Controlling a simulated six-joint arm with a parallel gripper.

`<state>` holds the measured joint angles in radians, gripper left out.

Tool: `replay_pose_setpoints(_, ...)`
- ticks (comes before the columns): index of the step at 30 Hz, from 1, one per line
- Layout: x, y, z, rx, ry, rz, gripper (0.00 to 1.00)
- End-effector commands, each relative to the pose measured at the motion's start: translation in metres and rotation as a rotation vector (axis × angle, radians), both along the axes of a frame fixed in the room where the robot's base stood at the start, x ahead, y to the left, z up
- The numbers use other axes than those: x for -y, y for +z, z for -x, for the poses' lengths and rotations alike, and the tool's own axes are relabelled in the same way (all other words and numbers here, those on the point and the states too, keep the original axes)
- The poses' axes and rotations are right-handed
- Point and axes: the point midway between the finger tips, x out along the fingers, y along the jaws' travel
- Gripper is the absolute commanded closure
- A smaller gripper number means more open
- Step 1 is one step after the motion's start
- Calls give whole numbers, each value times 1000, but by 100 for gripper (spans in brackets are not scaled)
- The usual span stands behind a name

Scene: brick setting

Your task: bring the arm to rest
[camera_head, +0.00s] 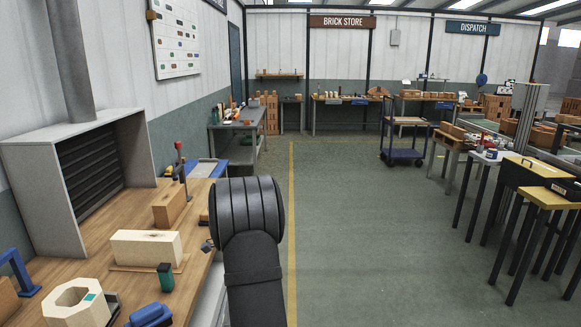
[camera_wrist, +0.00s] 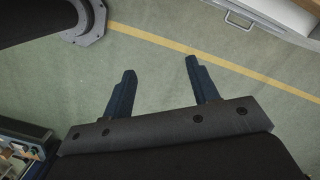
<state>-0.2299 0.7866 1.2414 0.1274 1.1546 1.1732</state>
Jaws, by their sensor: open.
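My arm rises in the head view at the right edge of the wooden workbench (camera_head: 205,240), with a thick black joint at its top. My gripper's fingers do not show in the head view. In the wrist view my gripper (camera_wrist: 160,85) points down over the green floor (camera_wrist: 155,80). Its two dark fingers stand well apart with nothing between them. A yellow floor line (camera_wrist: 180,45) runs beyond the fingertips.
The bench holds a pale block (camera_head: 146,249), a brown brick (camera_head: 169,206), a cream octagonal piece (camera_head: 65,310), a green item (camera_head: 165,277) and a grey hood (camera_head: 60,160). Tables (camera_head: 550,196) stand at right, a trolley (camera_head: 403,155) further back. The middle floor is clear.

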Motion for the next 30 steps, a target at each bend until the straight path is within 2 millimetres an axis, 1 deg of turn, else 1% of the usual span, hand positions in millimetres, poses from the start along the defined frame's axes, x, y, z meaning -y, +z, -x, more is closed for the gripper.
replay_pose_setpoints(3, 16, -13, 5, -3, 73, 1, 46)
replay_pose_setpoints(14, 59, -47, 23, -2, 312, 0, 46)
replay_pose_setpoints(23, 94, -75, 44, -2, 519, 0, 46)
replay_pose_setpoints(30, 122, -96, 65, -2, 691, 0, 46)
